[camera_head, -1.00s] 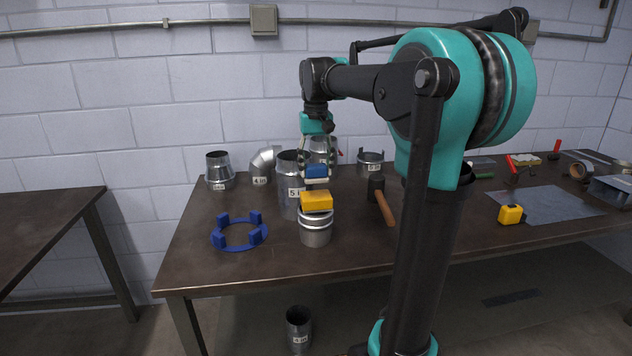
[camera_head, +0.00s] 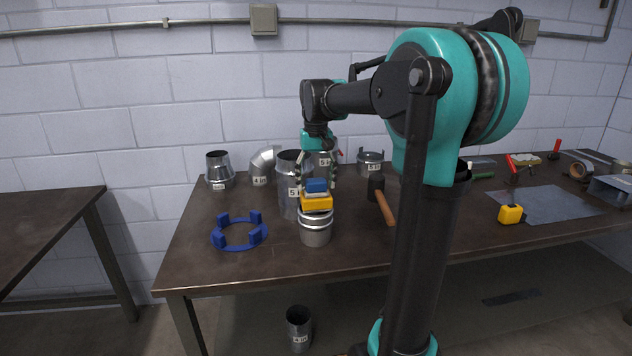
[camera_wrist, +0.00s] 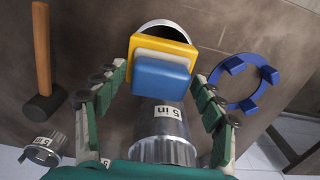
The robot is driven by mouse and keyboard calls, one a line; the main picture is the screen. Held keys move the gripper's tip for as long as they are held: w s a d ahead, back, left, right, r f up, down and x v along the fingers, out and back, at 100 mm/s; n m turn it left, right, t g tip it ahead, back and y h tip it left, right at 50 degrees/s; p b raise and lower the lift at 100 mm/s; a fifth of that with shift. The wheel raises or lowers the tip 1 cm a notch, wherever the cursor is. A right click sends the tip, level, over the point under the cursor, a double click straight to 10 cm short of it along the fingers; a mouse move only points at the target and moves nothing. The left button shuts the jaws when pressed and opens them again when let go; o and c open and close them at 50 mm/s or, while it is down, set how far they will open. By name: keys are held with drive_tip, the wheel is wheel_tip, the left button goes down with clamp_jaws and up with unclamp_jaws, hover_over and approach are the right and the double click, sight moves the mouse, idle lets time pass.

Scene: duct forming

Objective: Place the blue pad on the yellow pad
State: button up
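The blue pad (camera_head: 316,185), with a pale layer under it, rests on top of the yellow pad (camera_head: 316,203). The yellow pad sits on a short metal duct piece (camera_head: 316,232) on the table. In the wrist view the blue pad (camera_wrist: 161,77) lies over the yellow pad (camera_wrist: 163,27), which shows past its far edge. My gripper (camera_head: 317,178) is around the blue pad from above. Its fingers stand apart on both sides, with gaps to the pad in the wrist view.
A tall "5 in" duct (camera_head: 288,195) stands close behind the stack. A blue ring with upright blocks (camera_head: 239,232) lies to the left. A hammer (camera_head: 383,203) lies to the right. The front edge of the table (camera_head: 250,285) is bare.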

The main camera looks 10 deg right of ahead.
sight(316, 180)
drive_tip(key=shift+r, duration=0.1)
wheel_tip(316, 180, up, 12)
idle(0.7)
